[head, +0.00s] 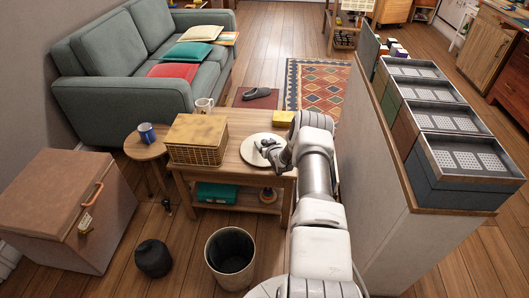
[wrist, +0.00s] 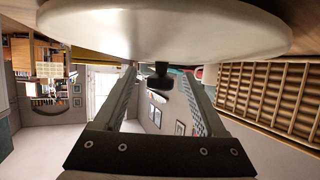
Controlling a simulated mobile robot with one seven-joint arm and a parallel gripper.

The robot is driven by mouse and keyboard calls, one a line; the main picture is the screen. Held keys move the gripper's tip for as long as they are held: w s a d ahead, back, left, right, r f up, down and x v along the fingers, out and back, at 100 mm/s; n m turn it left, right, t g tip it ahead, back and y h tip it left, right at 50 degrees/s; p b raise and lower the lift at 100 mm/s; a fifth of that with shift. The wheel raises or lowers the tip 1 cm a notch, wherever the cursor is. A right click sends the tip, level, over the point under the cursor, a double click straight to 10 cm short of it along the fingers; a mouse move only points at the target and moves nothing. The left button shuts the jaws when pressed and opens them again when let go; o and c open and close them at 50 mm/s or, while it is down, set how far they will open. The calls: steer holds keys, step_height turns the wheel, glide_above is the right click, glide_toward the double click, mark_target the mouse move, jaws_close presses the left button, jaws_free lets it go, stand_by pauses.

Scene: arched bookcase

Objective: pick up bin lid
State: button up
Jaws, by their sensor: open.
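The bin lid (head: 256,157) is a round pale disc lying on the wooden coffee table, right of the wicker basket. In the wrist view, which looks upside down, its disc (wrist: 165,30) fills the top and a dark knob (wrist: 159,76) points down in the picture. My gripper (head: 266,150) is at the lid, over its middle. In the wrist view my gripper (wrist: 159,78) is open, with the knob between its two fingers and a gap to each side. The open bin (head: 211,262) stands on the floor in front of the table.
The wicker basket (head: 197,155) and a white mug (head: 205,105) are on the coffee table (head: 234,172), with a yellow box (head: 284,118) behind the lid. A low partition (head: 385,180) with grey crates stands right of my arm. A round side table (head: 145,150) is left.

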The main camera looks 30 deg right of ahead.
steer(key=shift+w+d+f, duration=0.1)
steer(key=shift+w, duration=0.2)
jaws_close()
stand_by(0.5)
